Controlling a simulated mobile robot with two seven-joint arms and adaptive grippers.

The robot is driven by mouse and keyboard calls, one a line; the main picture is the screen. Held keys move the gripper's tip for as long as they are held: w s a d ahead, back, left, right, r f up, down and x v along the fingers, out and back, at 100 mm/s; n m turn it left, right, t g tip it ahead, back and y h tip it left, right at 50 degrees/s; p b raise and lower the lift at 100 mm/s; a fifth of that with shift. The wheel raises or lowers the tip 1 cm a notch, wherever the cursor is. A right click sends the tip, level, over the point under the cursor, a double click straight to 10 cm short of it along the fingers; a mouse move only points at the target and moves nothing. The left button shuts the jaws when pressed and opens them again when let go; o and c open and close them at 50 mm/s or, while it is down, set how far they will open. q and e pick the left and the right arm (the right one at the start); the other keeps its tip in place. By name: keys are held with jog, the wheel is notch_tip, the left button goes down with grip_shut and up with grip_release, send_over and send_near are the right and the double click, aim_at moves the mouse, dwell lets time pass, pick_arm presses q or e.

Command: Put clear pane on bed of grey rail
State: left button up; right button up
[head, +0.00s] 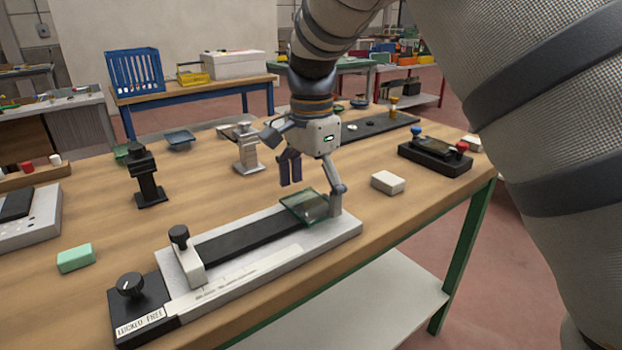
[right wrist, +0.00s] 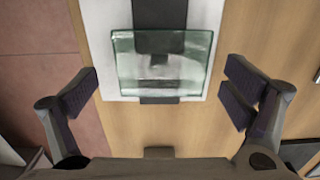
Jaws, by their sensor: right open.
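The clear pane (head: 308,207) is a greenish square of glass at the far right end of the grey rail (head: 345,229). It overlaps the rail's black bed (head: 240,240); I cannot tell whether it lies fully flat. My right gripper (head: 314,184) is open above the pane, with its fingers spread and nothing between them. In the right wrist view, the pane (right wrist: 160,65) lies ahead of and between the spread fingers (right wrist: 162,95), apart from both. A black-knobbed clamp (head: 184,255) stands across the rail's near left part. My left gripper is not in view.
A black dial block (head: 130,290) labelled "LOCKED FREE" is at the rail's left end. A mint block (head: 75,257), a black post (head: 148,178), a grey post (head: 248,150), a white block (head: 387,183) and a black fixture (head: 435,158) stand around it. Bare wood lies between them.

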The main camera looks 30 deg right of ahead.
aim_at(312, 204)
notch_tip(312, 204, up, 12)
jog(key=shift+f, duration=0.15)
dwell(0.3)
